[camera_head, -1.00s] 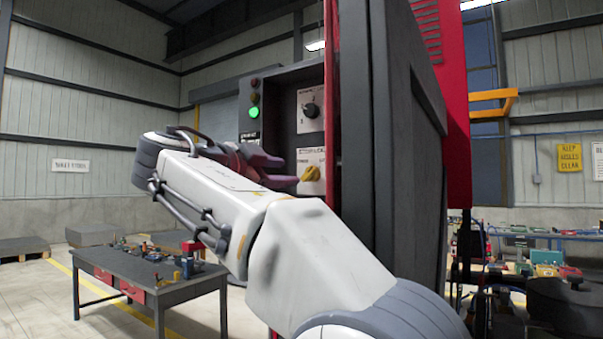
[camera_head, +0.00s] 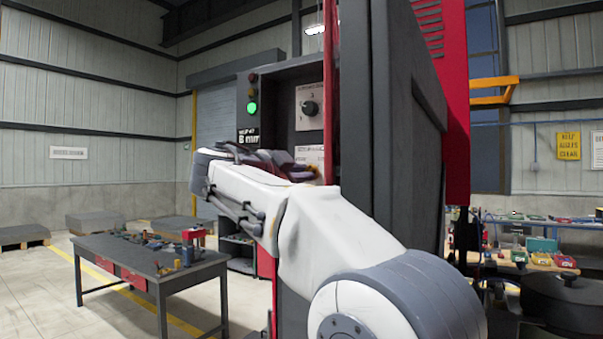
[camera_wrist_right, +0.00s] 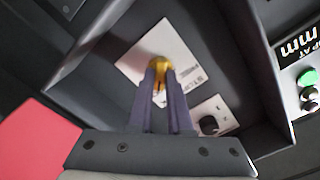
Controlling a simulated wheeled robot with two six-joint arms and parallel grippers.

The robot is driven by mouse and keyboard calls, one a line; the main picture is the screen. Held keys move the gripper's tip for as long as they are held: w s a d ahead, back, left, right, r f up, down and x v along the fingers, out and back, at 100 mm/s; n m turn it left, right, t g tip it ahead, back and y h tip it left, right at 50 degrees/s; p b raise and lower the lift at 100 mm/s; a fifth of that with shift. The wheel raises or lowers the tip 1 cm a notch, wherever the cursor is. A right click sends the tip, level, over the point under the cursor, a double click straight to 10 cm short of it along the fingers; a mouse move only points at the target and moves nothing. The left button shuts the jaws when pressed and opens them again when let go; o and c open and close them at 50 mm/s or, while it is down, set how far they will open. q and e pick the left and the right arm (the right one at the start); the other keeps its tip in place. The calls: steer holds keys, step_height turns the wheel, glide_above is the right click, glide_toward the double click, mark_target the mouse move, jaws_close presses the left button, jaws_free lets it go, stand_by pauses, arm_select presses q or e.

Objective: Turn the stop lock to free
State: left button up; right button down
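The stop lock is a yellow knob (camera_wrist_right: 160,64) on a pale label plate (camera_wrist_right: 185,52) inside a dark recessed panel. In the head view the knob is mostly hidden by my right gripper (camera_head: 290,168). In the right wrist view the two dark fingers of my right gripper (camera_wrist_right: 161,78) reach the knob, one on each side. A narrow gap shows between the fingers. I cannot tell whether they press on the knob. The knob's pointing direction is hard to read. My left gripper is not in view.
A black knob (camera_head: 309,107) sits on the plate above the stop lock. A green lamp (camera_head: 252,108) glows left of the recess. The grey cabinet side (camera_head: 395,130) rises right of the panel. A workbench (camera_head: 150,262) stands at the lower left.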

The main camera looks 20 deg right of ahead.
steer(key=shift+f, duration=0.1)
steer(key=shift+f+n+b, duration=0.1)
steer(key=shift+n+b, duration=0.8)
steer(key=shift+n, duration=0.4)
steer(key=shift+n+b, duration=0.35)
steer(key=shift+n, duration=0.55)
steer(key=n, duration=0.2)
steer(key=shift+n+b, duration=0.3)
steer(key=n, duration=0.5)
steer(key=shift+n, duration=0.3)
steer(key=n, duration=0.5)
steer(key=shift+a, duration=0.1)
steer(key=shift+n, duration=0.3)
steer(key=c, duration=0.8)
jaws_free()
steer(key=shift+c, duration=0.2)
steer(key=shift+a, duration=0.1)
